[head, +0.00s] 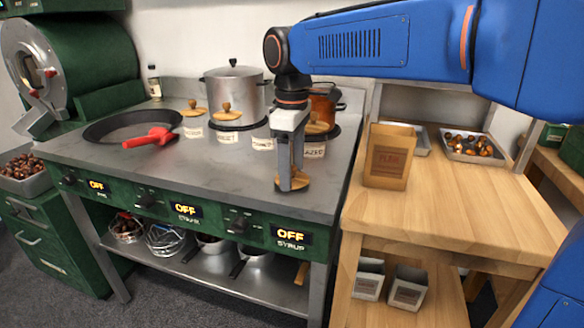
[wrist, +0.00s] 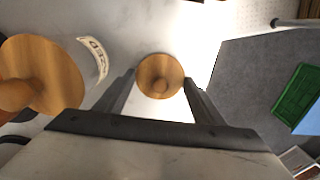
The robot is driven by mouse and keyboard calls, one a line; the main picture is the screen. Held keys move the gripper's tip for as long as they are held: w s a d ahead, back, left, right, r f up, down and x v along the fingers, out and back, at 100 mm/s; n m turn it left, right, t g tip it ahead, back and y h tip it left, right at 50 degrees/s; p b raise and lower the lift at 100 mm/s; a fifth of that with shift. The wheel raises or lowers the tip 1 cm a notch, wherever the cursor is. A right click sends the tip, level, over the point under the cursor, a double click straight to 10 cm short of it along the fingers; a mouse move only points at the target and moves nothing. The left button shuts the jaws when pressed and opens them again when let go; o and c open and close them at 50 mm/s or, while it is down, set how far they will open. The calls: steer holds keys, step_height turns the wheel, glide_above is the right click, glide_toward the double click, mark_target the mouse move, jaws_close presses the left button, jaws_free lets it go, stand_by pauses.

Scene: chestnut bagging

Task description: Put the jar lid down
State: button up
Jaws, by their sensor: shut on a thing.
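My gripper (head: 291,178) points down over the front right of the steel counter (head: 240,180). It is shut on the round wooden jar lid (head: 297,184), close above or on the counter top; I cannot tell whether it touches. In the wrist view the lid (wrist: 160,70) shows with its knob between the two fingers. Another wooden lid with a knob (wrist: 40,75) is at the left of the wrist view, beside a curved label (wrist: 95,55). Several labelled jars stand in a row behind my gripper, including one (head: 315,150) with a wooden lid just behind it.
A dark pan (head: 105,127) with a red-handled tool (head: 150,138) lies at the left. A steel pot (head: 232,90) and a copper-coloured pot (head: 322,105) stand at the back. A paper bag (head: 388,160) is on the wooden table to the right. The counter's front left is clear.

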steer(key=shift+f, duration=0.1)
steer(key=o, duration=1)
steer(key=shift+o, duration=0.2)
step_height(320, 180, up, 12)
